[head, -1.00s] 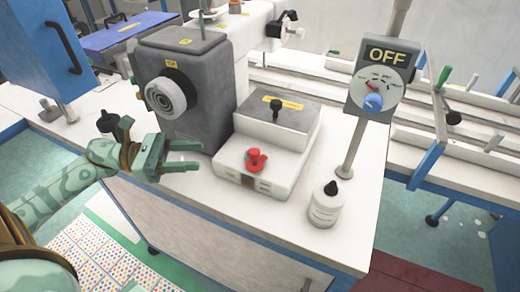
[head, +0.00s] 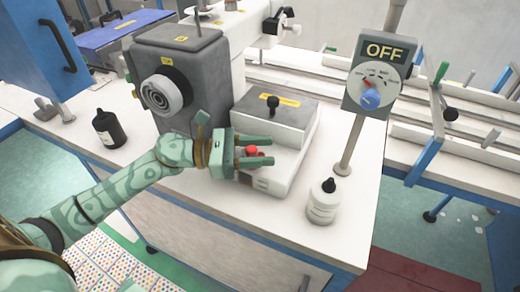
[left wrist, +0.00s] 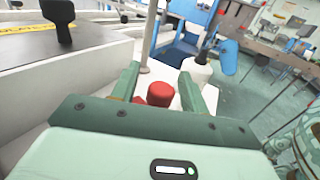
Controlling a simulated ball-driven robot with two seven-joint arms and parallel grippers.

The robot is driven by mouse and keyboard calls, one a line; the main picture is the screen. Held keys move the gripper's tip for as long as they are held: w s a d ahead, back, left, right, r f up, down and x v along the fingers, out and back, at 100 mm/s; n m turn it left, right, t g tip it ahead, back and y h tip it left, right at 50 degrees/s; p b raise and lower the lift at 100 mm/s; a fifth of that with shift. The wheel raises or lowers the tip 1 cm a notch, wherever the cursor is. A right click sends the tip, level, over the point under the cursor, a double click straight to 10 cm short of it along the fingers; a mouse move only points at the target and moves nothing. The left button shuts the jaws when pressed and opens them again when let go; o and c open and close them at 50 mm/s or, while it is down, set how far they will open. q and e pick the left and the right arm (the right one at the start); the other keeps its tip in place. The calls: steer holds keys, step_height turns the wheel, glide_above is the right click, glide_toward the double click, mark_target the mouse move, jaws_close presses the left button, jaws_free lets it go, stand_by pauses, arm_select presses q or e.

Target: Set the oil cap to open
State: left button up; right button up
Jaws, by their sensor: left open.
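The red oil cap (head: 251,152) sits on the low white front part of the sewing machine base (head: 283,172). My left gripper (head: 256,151) is open, with its two fingers on either side of the red cap in the head view. In the left wrist view the red cap (left wrist: 160,94) shows between the two open fingers (left wrist: 160,88). I cannot tell whether the fingers touch it. The cap's lower part is partly hidden by the gripper. My right gripper is not in view.
A white bottle with a black tip (head: 323,202) stands right of the base. A black bottle (head: 108,129) stands at the left. A post carries a dial sign reading OFF (head: 374,74). A black knob (head: 272,103) stands on the grey cover behind the cap.

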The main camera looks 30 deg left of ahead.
arm_select(q)
jaws_close()
steer(key=shift+d+r+n+t+y+p, duration=0.2)
steer(key=shift+n+t+y+p, duration=0.15)
steer(key=shift+t+p, duration=0.35)
steer(key=n+t+y+p, duration=0.1)
steer(key=p, duration=0.1)
steer(key=n+t+y+p, duration=0.3)
steer(key=p, duration=0.1)
steer(key=shift+w+d+r+n+y, duration=0.1)
steer(key=shift+w+d+n+y, duration=0.15)
steer(key=shift+y, duration=0.1)
steer(key=shift+w+d+n+t+y+p, duration=0.1)
steer(key=shift+w+n+t+y+p, duration=0.05)
steer(key=shift+n+t+y+p, duration=0.9)
steer(key=shift+f+n+y, duration=0.25)
steer(key=shift+f+y, duration=0.05)
steer(key=shift+y, duration=0.55)
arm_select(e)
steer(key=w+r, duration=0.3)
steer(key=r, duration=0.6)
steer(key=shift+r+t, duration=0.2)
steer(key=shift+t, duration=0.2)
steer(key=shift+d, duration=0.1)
arm_select(q)
jaws_free()
